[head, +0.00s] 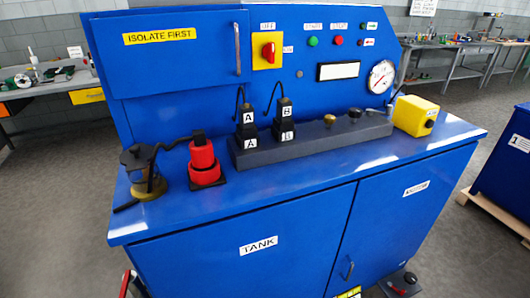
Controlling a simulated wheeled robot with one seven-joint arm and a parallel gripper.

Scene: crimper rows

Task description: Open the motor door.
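The motor door (400,225) is the blue right-hand front panel of the machine, with a small white label (416,188) near its upper right that looks like MOTOR. It appears closed, flush with the cabinet front. A small dark handle (348,269) sits low on its left side, by the seam with the tank door. The tank door (215,265), labelled TANK, is the panel to the left and also looks closed. The bottom of both doors is cut off by the picture edge. My gripper is not in view.
The worktop holds a brass-and-black part (145,182), a red cylinder (204,162), a dark manifold block (310,140) and a yellow box (415,115). A black pedal-like item (401,284) is low at the right front. A blue unit (505,170) on a pallet stands right, with grey floor between.

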